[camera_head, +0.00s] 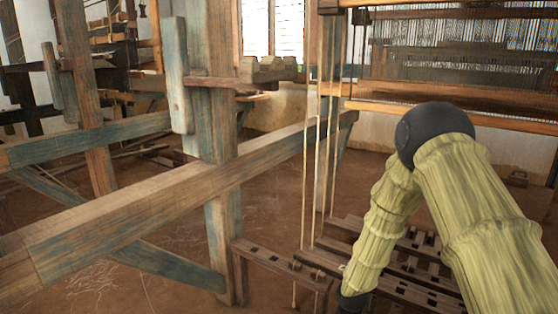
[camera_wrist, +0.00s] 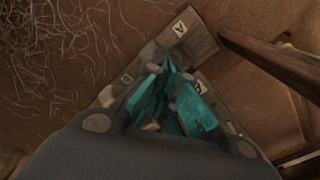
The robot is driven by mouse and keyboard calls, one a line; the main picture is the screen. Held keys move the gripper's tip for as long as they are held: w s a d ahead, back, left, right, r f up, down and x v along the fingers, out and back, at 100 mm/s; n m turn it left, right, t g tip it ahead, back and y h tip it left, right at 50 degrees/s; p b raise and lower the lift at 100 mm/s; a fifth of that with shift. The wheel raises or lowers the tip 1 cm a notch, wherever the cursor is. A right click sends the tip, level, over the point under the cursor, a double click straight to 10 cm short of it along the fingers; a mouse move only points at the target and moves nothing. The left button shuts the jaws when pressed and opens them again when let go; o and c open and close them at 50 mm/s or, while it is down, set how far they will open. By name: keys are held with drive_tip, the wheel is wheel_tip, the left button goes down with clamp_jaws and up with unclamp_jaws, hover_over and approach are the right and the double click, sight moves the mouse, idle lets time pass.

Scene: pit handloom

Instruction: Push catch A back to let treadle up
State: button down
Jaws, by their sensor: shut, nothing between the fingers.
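In the wrist view, my gripper (camera_wrist: 168,66) has its teal fingers closed together, with nothing held. It is over a wooden board with lettered tags. A tag marked A (camera_wrist: 180,28) is at the board's top corner, just beyond the fingertips. Another pale tag (camera_wrist: 200,87), seemingly also an A, is partly hidden beside the right finger. I cannot tell which piece is catch A itself, nor whether the fingers touch it. In the head view, wooden treadles (camera_head: 415,270) lie beside my sleeved arm; my gripper is out of that picture.
A dark wooden bar (camera_wrist: 275,65) runs in from the right in the wrist view, close to the board. In the head view, a loom post (camera_head: 222,190) and long beam (camera_head: 150,205) stand left, and cords (camera_head: 306,160) hang to the treadles. Earthen floor lies around.

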drive_tip(key=shift+f, duration=0.25)
drive_tip(key=shift+s+f, duration=0.1)
drive_tip(key=shift+f, duration=0.65)
idle(0.3)
drive_tip(key=shift+s+a+r+p, duration=0.15)
drive_tip(key=shift+s+r+p, duration=0.05)
drive_tip(key=shift+r+p, duration=0.8)
drive_tip(key=shift+s+a+r+p, duration=0.15)
drive_tip(key=shift+s+r+p, duration=0.05)
drive_tip(key=shift+r+p, duration=0.85)
drive_tip(key=shift+s+a+r+p, duration=0.15)
drive_tip(key=shift+s+r+p, duration=0.05)
drive_tip(key=shift+r+p, duration=0.8)
